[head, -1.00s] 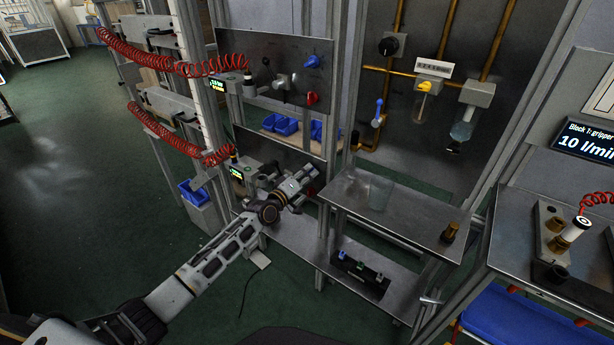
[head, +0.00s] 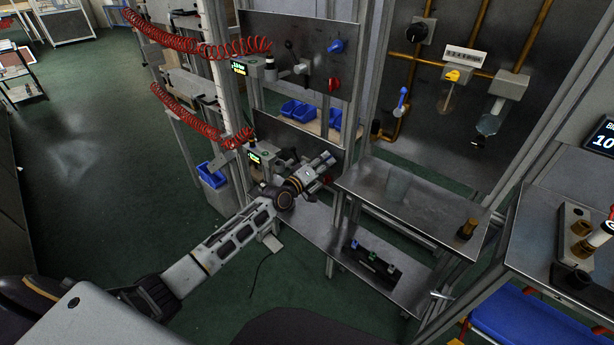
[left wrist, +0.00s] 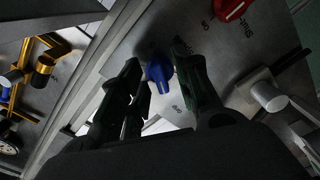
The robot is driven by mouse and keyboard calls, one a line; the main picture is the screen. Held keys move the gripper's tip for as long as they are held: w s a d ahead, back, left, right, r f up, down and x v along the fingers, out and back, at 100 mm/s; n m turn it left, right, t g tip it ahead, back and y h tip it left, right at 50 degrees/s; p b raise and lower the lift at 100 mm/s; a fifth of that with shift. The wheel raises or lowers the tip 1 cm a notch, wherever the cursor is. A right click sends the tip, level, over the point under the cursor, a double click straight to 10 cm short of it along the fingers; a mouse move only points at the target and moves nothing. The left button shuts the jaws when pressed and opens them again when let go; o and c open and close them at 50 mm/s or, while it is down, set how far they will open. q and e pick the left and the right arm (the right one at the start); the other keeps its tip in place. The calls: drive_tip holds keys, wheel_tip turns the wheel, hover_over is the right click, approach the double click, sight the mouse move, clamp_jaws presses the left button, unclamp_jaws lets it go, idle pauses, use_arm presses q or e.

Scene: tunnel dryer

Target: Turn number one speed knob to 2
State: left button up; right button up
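My left gripper (head: 330,161) reaches in front of the lower grey panel (head: 272,131), and its arm hides most of that panel's controls in the head view. In the left wrist view, a blue knob (left wrist: 159,73) on the panel lies between the two spread fingers of my left gripper (left wrist: 155,70). The gripper is open; I cannot tell whether a finger touches the knob. A red knob (left wrist: 232,9) and a grey cylinder (left wrist: 269,95) are on the same panel. The upper panel (head: 312,70) carries another blue knob (head: 336,46) and red knob (head: 333,85). My right gripper is out of view.
A metal shelf (head: 430,205) with a clear beaker (head: 398,184) and a brass piece (head: 467,229) stands right of the gripper. Upright frame posts flank the panels. Red coiled hoses (head: 190,43) hang at left. Blue bins (head: 300,111) sit between the panels.

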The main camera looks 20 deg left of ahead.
use_arm(q)
drive_tip(key=v, duration=1.1)
drive_tip(key=shift+s, duration=0.2)
idle(0.4)
drive_tip(key=shift+a+f, duration=0.1)
idle(0.4)
